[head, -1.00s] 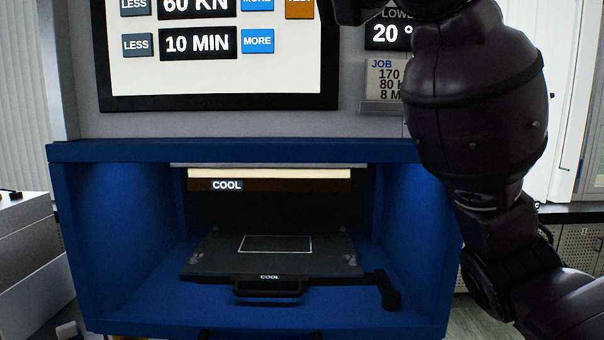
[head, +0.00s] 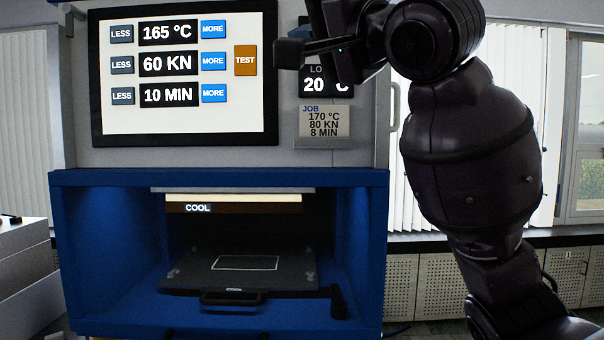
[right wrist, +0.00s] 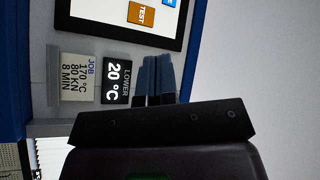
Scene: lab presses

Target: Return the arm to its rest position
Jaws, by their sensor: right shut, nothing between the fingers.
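My right arm rises along the right side of the head view. Its gripper (head: 291,52) is at the top, in front of the press beside the touch screen (head: 183,78). The right wrist view shows the two dark blue-grey fingers (right wrist: 155,78) together and empty, beside the LOWER 20 °C display (right wrist: 117,82). The screen reads 165 °C, 60 KN and 10 MIN, with LESS and MORE buttons and an orange TEST button (head: 246,61). In the head view the gripper partly covers the lower display (head: 325,86). My left gripper is not in view.
The blue press housing (head: 63,240) has an open bay. Inside is a dark plate (head: 285,275) with a front handle (head: 233,298), below a COOL label (head: 197,208). A job card (head: 325,121) reads 170 °C, 80 KN, 8 MIN. A perforated cabinet (head: 440,280) stands behind my arm.

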